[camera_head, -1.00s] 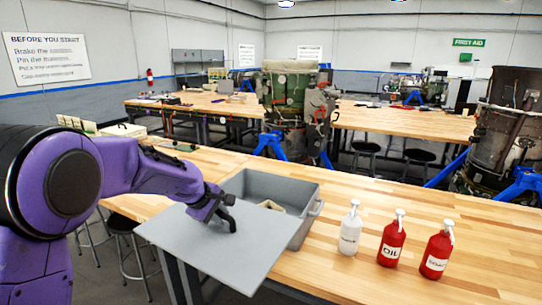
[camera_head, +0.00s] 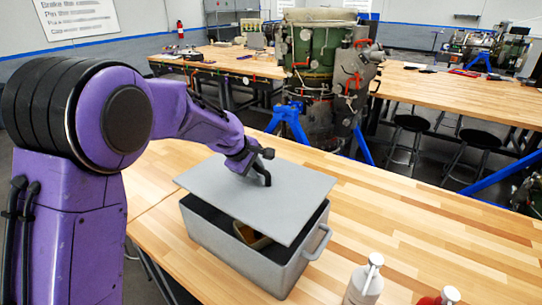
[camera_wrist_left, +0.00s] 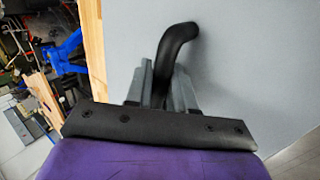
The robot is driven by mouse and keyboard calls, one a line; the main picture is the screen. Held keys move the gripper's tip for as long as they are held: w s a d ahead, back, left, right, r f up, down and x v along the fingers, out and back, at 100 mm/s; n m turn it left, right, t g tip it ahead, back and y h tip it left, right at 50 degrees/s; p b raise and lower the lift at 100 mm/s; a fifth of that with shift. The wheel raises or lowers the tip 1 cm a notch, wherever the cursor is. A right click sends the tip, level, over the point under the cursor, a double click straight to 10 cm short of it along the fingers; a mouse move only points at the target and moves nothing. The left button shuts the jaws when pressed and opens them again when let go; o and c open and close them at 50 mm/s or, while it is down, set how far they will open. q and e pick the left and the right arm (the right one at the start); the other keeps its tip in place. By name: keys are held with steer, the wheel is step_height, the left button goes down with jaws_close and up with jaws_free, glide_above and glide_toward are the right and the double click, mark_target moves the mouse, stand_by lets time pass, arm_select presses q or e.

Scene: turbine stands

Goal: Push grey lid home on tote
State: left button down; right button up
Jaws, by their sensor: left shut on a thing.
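The grey lid (camera_head: 295,195) is a flat plate over the open top of the grey tote (camera_head: 235,252). It sits skewed and shifted toward the back left, so a gap shows at the tote's front, with a brown thing (camera_head: 250,236) inside. I cannot tell whether the lid touches the rim. My left gripper (camera_head: 258,168) is above the lid, shut on its black handle (camera_head: 267,180). In the left wrist view the curved black handle (camera_wrist_left: 178,42) rises between the grey fingers (camera_wrist_left: 160,88), over the lid (camera_wrist_left: 245,75). My right gripper is not in view.
A white bottle (camera_head: 363,283) and a red bottle top (camera_head: 440,297) stand on the wooden table (camera_head: 430,225) right of the tote. The tabletop behind them is clear. A turbine on a blue stand (camera_head: 290,120) is beyond the table.

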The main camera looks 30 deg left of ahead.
mark_target(252, 184)
arm_select(q)
steer(key=shift+w, duration=0.2)
steer(key=shift+f, duration=0.25)
steer(key=s, duration=0.1)
steer(key=s+f, duration=0.1)
steer(key=s, duration=0.2)
steer(key=shift+f, duration=0.4)
steer(key=shift+w+f, duration=0.15)
steer(key=shift+f, duration=0.15)
steer(key=w+f, duration=0.1)
steer(key=w, duration=0.2)
steer(key=shift+f, duration=0.4)
steer(key=shift+s+r, duration=0.3)
steer(key=shift+s, duration=0.25)
steer(key=shift+s+r, duration=0.3)
steer(key=shift+s, duration=0.25)
steer(key=shift+w+d+f, duration=0.15)
steer(key=shift+w+f, duration=0.1)
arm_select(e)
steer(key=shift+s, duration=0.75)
arm_select(q)
steer(key=shift+s+r, duration=0.1)
steer(key=shift+s, duration=0.1)
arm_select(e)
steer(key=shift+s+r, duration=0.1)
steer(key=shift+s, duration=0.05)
